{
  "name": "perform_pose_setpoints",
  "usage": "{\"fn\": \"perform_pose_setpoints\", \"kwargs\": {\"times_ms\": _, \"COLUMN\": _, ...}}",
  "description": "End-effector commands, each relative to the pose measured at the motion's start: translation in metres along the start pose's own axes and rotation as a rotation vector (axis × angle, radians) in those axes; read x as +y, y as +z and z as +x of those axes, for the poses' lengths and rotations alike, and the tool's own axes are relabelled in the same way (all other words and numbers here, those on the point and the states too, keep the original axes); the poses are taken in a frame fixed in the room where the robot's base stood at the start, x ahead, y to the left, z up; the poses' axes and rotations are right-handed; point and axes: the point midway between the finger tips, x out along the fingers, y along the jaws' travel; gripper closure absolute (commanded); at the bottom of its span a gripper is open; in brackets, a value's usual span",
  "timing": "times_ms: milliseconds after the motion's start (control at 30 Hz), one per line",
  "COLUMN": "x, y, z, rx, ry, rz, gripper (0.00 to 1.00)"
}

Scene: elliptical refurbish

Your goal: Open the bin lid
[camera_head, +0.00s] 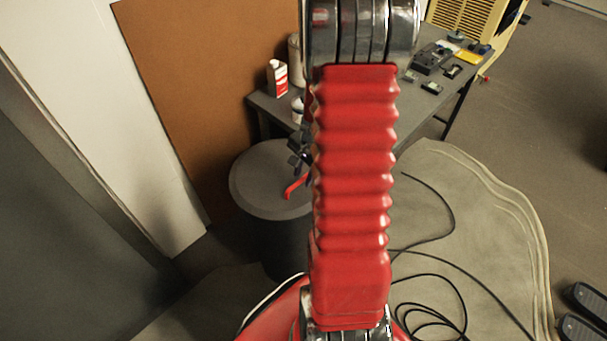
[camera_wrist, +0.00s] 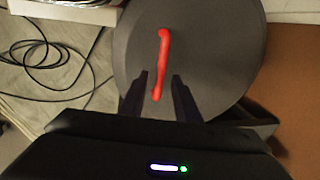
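The bin (camera_head: 274,237) is a dark grey round container standing left of my arm in the head view. Its round grey lid (camera_head: 262,180) lies flat on top and shows in the wrist view too (camera_wrist: 215,50). A red bar handle (camera_head: 294,187) sits on the lid; it also shows in the wrist view (camera_wrist: 162,62). My gripper (camera_wrist: 160,78) is open, with its two dark fingers apart on either side of the handle's near end. I cannot tell whether the fingers touch the handle or lid. In the head view my arm partly hides my gripper (camera_head: 301,158).
A grey table (camera_head: 268,108) behind the bin holds a white and red bottle (camera_head: 277,78) and small dark parts. A brown board (camera_head: 185,85) stands at the left. Black cables (camera_head: 440,290) lie on the mat (camera_head: 490,250) at the right.

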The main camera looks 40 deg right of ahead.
Motion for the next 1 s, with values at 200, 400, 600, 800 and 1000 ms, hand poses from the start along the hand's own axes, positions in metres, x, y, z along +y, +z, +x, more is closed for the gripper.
{"fn": "perform_pose_setpoints", "kwargs": {"times_ms": 200, "x": -0.0002, "y": 0.0001, "z": 0.0000, "rx": 0.000, "ry": 0.000, "rz": 0.000, "gripper": 0.70}}
{"fn": "perform_pose_setpoints", "kwargs": {"times_ms": 400, "x": -0.0002, "y": 0.0002, "z": -0.0001, "rx": 0.000, "ry": 0.000, "rz": 0.000, "gripper": 0.85}}
{"fn": "perform_pose_setpoints", "kwargs": {"times_ms": 600, "x": -0.0002, "y": 0.0003, "z": -0.0001, "rx": 0.000, "ry": 0.000, "rz": -0.001, "gripper": 0.99}}
{"fn": "perform_pose_setpoints", "kwargs": {"times_ms": 800, "x": -0.0002, "y": 0.0004, "z": -0.0001, "rx": -0.001, "ry": 0.000, "rz": -0.001, "gripper": 1.00}}
{"fn": "perform_pose_setpoints", "kwargs": {"times_ms": 1000, "x": -0.0002, "y": 0.0004, "z": -0.0002, "rx": -0.001, "ry": 0.000, "rz": -0.001, "gripper": 1.00}}
